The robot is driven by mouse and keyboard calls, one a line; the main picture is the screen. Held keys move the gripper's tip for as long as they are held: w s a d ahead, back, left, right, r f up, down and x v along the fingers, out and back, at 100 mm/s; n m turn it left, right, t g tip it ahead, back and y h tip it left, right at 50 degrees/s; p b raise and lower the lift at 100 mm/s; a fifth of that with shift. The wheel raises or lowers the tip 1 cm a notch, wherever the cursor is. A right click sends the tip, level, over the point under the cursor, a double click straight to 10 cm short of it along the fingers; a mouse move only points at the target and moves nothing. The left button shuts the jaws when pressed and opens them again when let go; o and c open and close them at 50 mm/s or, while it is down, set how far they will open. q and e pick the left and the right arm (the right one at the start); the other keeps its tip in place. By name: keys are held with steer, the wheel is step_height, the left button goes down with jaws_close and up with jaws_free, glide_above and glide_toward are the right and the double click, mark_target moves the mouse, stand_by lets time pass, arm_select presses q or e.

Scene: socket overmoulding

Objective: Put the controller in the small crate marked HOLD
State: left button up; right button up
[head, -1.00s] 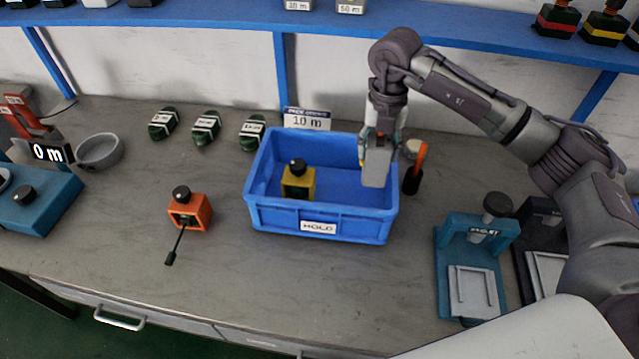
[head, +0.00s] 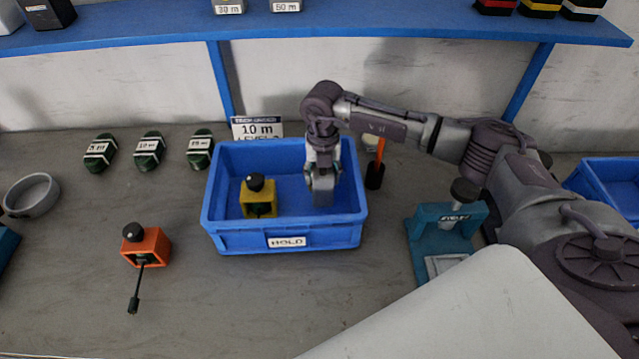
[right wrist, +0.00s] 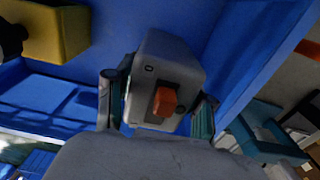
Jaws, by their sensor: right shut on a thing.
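The blue crate marked HOLD (head: 290,252) stands on the bench in the head view. My right gripper (head: 321,176) reaches down into its right half. In the right wrist view my right gripper (right wrist: 160,105) is shut on the controller (right wrist: 172,65), a grey box with an orange button. The controller also shows in the head view (head: 322,192), inside the crate's walls; whether it touches the floor I cannot tell. A yellow block with a black knob (head: 258,200) sits in the crate's left half. My left gripper is not in view.
An orange block with a black knob and cable (head: 146,247) stands left of the crate. Several dark green coils (head: 149,150) lie behind it. A teal press (head: 437,235) and an orange-handled tool (head: 377,165) are on the right. A blue shelf (head: 300,25) runs above.

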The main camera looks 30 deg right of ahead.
step_height(320, 180, down, 3)
steer(key=shift+f+p, duration=0.1)
steer(key=shift+p, duration=0.3)
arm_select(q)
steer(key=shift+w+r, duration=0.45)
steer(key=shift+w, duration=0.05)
arm_select(e)
steer(key=shift+f, duration=0.2)
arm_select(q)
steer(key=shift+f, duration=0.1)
arm_select(e)
steer(key=shift+f, duration=0.1)
steer(key=o, duration=1.3)
steer(key=shift+c, duration=0.2)
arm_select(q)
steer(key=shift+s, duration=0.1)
